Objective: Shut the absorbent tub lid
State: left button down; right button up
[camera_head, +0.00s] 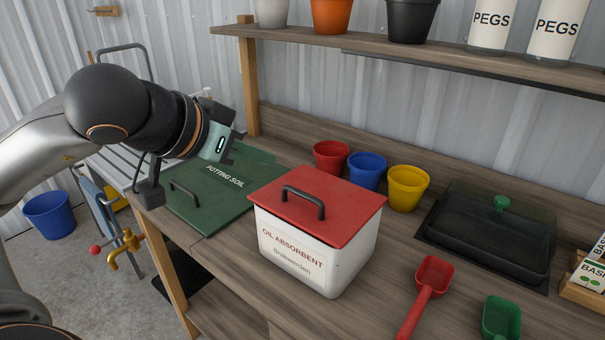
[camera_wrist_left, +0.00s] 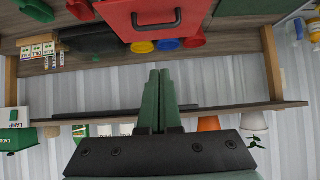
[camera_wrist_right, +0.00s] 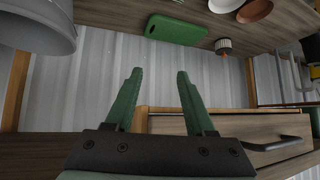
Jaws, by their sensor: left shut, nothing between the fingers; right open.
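The absorbent tub (camera_head: 312,258) is a white box labelled "OIL ABSORBENT" on the workbench, in the middle of the head view. Its red lid (camera_head: 345,212), with a black handle (camera_head: 303,200), lies flat over the top and looks down. The red lid also shows upside down at the top of the left wrist view (camera_wrist_left: 155,18). My left gripper (camera_head: 232,150) is above and left of the tub, over the potting soil lid, apart from the tub. Its fingers (camera_wrist_left: 160,98) are together and empty. My right gripper (camera_wrist_right: 155,90) is open and empty, outside the head view.
A green potting soil lid (camera_head: 215,195) lies left of the tub. Red, blue and yellow pots (camera_head: 407,187) stand behind it. A dark covered tray (camera_head: 487,232) and red scoop (camera_head: 432,278) are right. A shelf (camera_head: 400,48) with pots runs above.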

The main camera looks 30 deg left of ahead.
pick_arm(q)
jog(key=p, duration=0.2)
send_over(295, 215)
notch_tip(295, 215, down, 6)
notch_tip(295, 215, down, 2)
jog(key=shift+s+f+b, duration=0.1)
jog(key=shift+s+b, duration=0.05)
jog(key=shift+b, duration=0.2)
jog(key=shift+f, duration=0.7)
jog(key=shift+f, duration=0.1)
